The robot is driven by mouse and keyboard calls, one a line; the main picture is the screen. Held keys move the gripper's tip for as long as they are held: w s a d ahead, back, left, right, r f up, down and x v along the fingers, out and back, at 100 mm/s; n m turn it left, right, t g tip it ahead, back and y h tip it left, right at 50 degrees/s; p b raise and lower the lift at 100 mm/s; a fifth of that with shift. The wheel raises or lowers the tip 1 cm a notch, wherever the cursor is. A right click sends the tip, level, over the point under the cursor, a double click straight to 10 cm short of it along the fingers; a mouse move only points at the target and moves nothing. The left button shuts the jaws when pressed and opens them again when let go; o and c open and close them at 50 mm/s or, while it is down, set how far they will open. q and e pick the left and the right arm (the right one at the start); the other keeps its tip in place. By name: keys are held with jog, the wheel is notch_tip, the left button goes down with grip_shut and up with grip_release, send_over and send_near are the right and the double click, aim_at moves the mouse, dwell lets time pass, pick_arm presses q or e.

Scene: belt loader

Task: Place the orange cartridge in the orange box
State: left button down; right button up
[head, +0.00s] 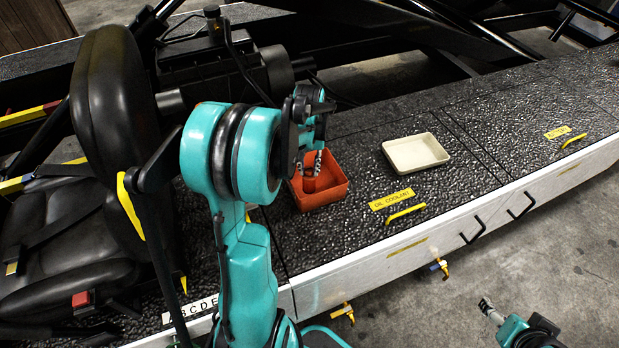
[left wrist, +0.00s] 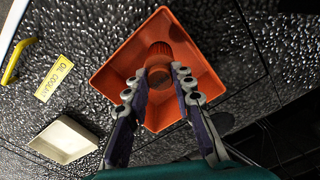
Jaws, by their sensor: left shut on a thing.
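The orange box (head: 337,187) is a small open tray on the black textured deck. It also shows in the left wrist view (left wrist: 108,74). The orange cartridge (head: 309,185) is inside the box's outline, and its ribbed round body shows in the left wrist view (left wrist: 158,52). My left gripper (head: 313,164) reaches down over the box and is shut on the cartridge, its fingers (left wrist: 157,84) on either side of it. I cannot tell whether the cartridge touches the box floor. My right gripper (head: 487,308) is at the lower right, away from the deck; its jaws are too small to read.
An empty cream tray (head: 415,153) sits on the deck to the right of the box. A yellow OIL COOLANT label (head: 391,199) and yellow handle (head: 405,214) lie in front of it. A black seat (head: 60,225) stands at left.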

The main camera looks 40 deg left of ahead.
aim_at(309, 176)
pick_arm(q)
notch_tip(309, 176, down, 4)
jog(key=shift+b, duration=0.7)
jog(key=shift+f, duration=0.1)
jog(key=c, duration=1.3)
grip_release()
